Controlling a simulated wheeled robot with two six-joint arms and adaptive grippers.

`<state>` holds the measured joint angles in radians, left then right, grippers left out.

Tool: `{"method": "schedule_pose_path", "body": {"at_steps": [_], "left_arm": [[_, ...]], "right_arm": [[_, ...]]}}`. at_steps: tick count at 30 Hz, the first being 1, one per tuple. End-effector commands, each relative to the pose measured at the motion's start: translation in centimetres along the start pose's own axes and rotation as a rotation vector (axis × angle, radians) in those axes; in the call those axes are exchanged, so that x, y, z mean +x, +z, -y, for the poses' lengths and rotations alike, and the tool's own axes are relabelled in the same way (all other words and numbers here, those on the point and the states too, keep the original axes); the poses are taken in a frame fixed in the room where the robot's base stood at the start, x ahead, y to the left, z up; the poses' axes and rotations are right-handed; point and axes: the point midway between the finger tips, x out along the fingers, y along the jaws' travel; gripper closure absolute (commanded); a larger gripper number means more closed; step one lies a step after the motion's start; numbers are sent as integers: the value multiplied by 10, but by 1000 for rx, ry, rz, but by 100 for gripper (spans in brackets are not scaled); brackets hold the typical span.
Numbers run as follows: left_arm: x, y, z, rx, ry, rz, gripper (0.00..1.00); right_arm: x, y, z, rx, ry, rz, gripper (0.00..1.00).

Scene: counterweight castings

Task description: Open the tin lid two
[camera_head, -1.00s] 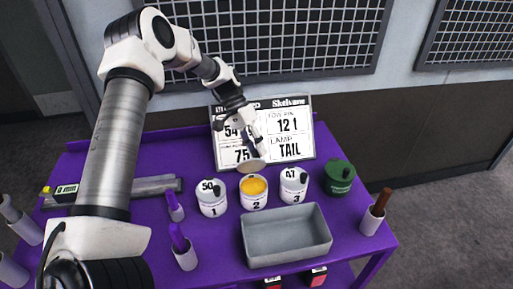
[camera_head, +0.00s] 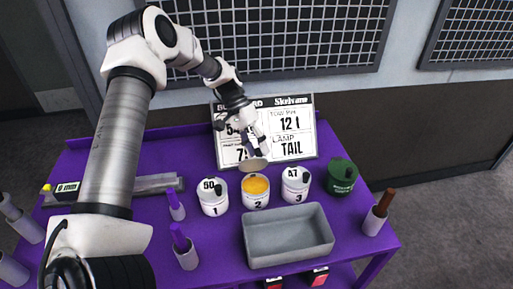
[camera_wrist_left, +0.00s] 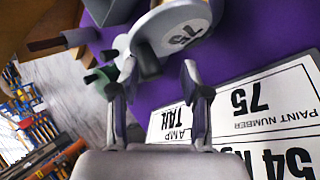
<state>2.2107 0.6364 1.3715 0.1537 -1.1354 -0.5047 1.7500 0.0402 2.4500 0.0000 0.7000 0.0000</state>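Tin two (camera_head: 256,197) is a white tin marked 2, upright and open at the top, with yellow-orange paint (camera_head: 256,185) showing. Its lid (camera_head: 257,164) is raised at the rear of the tin, below my left gripper (camera_head: 255,150). In the left wrist view the lid (camera_wrist_left: 183,32) is a pale disc marked 75 with a dark knob (camera_wrist_left: 148,64). The knob lies between the fingers of my left gripper (camera_wrist_left: 158,68), nearer one finger, with a gap to the other. The fingers look apart. Whether the lid touches the tin is unclear. My right gripper is out of view.
Closed tins one (camera_head: 214,201) and three (camera_head: 295,189) flank tin two. A green tin (camera_head: 341,180) stands at right. A grey tray (camera_head: 288,251) lies in front. A lettered board (camera_head: 295,150) stands behind. Cups with upright handles (camera_head: 186,255) (camera_head: 373,222) are on the purple table.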

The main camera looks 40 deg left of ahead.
Motion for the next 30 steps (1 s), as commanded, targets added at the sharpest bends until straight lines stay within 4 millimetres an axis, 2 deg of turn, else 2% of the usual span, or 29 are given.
{"method": "schedule_pose_path", "body": {"at_steps": [16, 19, 23, 30], "left_arm": [[-1, 0, -1, 0, 1, -1, 53], [-7, -1, -1, 1, 1, -4, 53], [-29, -1, -1, 2, 1, -6, 53], [-90, -1, -1, 1, 0, -6, 53]], "right_arm": [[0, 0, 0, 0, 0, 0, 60], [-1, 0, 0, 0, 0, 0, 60], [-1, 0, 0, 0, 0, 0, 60], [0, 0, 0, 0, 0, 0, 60]]}}
